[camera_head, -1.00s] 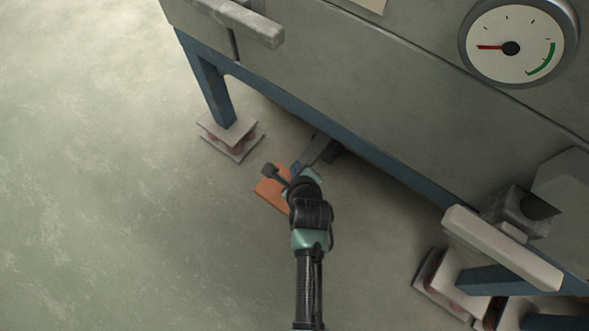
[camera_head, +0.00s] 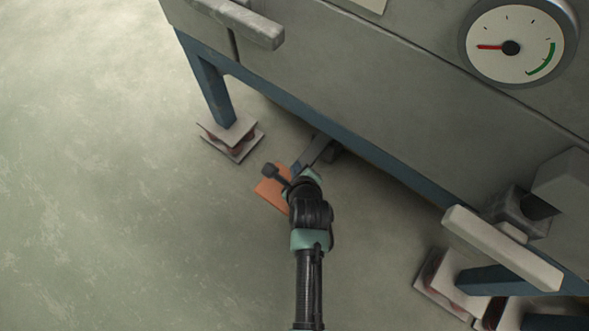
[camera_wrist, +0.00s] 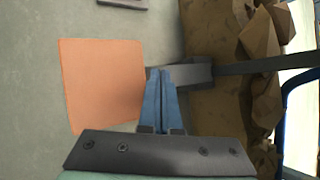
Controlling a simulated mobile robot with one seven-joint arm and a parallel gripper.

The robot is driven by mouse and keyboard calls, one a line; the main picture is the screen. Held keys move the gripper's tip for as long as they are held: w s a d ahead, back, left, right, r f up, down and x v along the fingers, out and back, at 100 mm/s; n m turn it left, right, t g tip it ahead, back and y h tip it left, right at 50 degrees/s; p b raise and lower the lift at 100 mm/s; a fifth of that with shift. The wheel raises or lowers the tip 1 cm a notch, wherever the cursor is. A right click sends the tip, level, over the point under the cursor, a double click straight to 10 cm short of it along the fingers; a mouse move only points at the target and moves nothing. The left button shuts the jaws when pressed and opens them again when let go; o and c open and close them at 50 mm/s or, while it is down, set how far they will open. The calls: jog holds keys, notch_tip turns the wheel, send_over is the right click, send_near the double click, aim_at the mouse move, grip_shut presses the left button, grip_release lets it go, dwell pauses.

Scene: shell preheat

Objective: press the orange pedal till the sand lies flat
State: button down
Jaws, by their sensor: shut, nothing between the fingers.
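The orange pedal (camera_head: 270,193) is a flat plate low by the floor, in front of the machine, partly covered by my arm in the head view. In the wrist view the pedal (camera_wrist: 100,85) lies left of my fingers, with a grey bar (camera_wrist: 197,73) running right from its edge. My gripper (camera_head: 297,168) is shut and empty. Its blue fingers, seen in the wrist view (camera_wrist: 162,72), are at the pedal's right edge by the bar; contact cannot be told. Brown lumpy material (camera_wrist: 245,70), apparently the sand, shows uneven at right in the wrist view and not in the head view.
The grey machine stands on a blue frame (camera_head: 290,108) with padded feet (camera_head: 231,137). Its gauge (camera_head: 512,46) has a red needle pointing left, away from the green arc. Open floor (camera_head: 110,200) lies to the left.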

jog(key=shift+f, duration=0.15)
jog(key=shift+f, duration=0.3)
jog(key=shift+s+f+b, duration=0.15)
jog(key=shift+f+b, duration=0.7)
jog(key=shift+f, duration=0.75)
dwell(1.5)
jog(key=shift+s+a+f+b, duration=0.15)
jog(key=shift+f+b, duration=0.15)
jog(key=shift+f, duration=0.35)
jog(key=shift+s+a+f+b, duration=0.1)
jog(key=shift+f+b, duration=0.2)
jog(key=shift+f, duration=0.3)
dwell(0.9)
notch_tip(320, 180, up, 5)
jog(key=p, duration=0.6)
jog(key=shift+r, duration=0.15)
jog(key=shift+w+r+p, duration=0.1)
jog(key=shift+r+p, duration=0.25)
jog(key=shift+r, duration=0.05)
jog(key=shift+w+d, duration=0.1)
jog(key=shift+r, duration=0.1)
